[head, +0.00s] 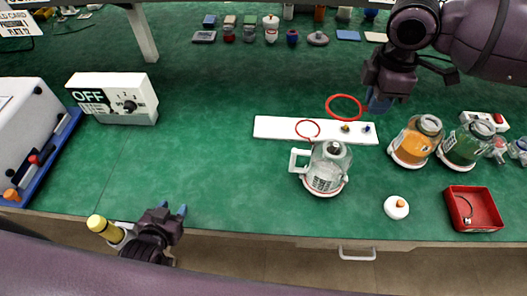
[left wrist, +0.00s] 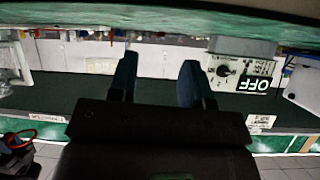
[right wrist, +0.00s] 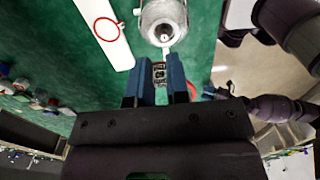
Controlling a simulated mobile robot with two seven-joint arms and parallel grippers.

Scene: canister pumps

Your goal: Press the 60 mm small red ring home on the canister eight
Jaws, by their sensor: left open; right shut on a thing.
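My right gripper (head: 378,101) is shut on a red ring (head: 345,106), held by its edge above the white board's right part. A second red ring (head: 307,129) lies on the white board (head: 272,127); it also shows in the right wrist view (right wrist: 107,28). In the head view the held ring looks larger, but it is raised. A clear canister with a white handle (head: 326,168) stands just in front of the board; I cannot read its number. My left gripper (head: 172,212) is open and empty at the table's front edge.
An orange jar (head: 415,142) and a green jar (head: 465,144) stand to the right. A white round piece (head: 396,207) and a red tray (head: 474,210) lie near the front. An OFF switch box (head: 113,99) stands left. The green table between is clear.

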